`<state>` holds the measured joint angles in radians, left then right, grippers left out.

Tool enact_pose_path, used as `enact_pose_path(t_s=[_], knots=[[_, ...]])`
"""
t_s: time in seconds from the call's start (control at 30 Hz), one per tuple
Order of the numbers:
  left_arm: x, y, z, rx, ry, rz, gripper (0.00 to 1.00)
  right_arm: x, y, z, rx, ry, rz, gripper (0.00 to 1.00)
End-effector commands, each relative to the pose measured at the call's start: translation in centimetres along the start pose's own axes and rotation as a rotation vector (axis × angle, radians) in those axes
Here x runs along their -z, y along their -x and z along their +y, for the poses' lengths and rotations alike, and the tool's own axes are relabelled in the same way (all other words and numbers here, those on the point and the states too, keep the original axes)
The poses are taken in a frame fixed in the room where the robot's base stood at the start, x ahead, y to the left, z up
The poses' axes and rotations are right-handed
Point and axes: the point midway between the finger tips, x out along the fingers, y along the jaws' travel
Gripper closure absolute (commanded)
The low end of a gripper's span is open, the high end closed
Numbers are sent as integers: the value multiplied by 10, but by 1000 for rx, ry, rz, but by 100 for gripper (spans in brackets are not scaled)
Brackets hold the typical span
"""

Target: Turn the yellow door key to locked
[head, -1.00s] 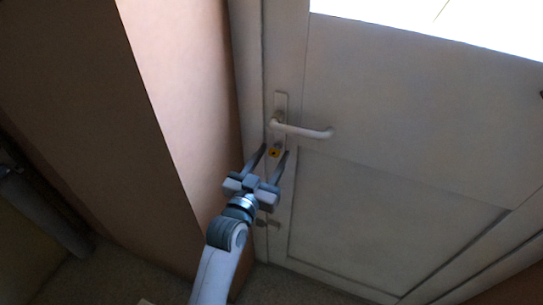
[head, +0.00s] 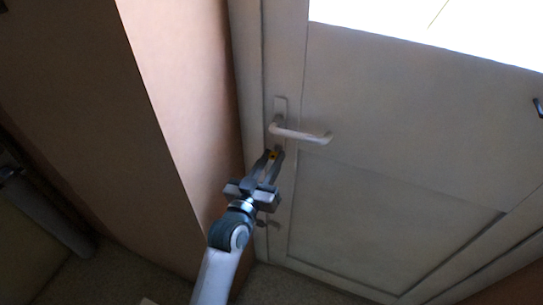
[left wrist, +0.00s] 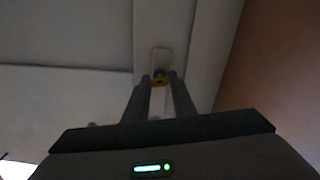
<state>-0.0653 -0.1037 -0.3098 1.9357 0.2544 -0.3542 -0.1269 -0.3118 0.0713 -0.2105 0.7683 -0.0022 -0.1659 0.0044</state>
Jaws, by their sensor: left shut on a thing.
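The yellow door key (head: 273,155) sits at the lock below the white lever handle (head: 302,134). My left gripper (head: 272,155) is shut on the key, with one finger on each side of it.
The pale panelled door (head: 390,220) stands shut in its frame, with a bright pane at the top. A pinkish wall (head: 180,110) is close on the left of the door. A second small fitting (head: 272,224) is lower on the door, beside my left wrist.

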Motion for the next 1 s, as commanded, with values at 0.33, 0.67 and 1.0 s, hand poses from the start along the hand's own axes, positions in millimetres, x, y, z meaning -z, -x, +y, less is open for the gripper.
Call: enact_pose_path(t_s=[0.33,0.67,1.0], knots=[[3,0,1,1,316,-3,99,-84,30,14,-15,-3,-202,60],[2,0,0,2,629,-2,99,-76,48,14,-15,-3,-194,60],[1,0,0,1,953,-1,99,-71,61,13,-15,-3,-193,60]])
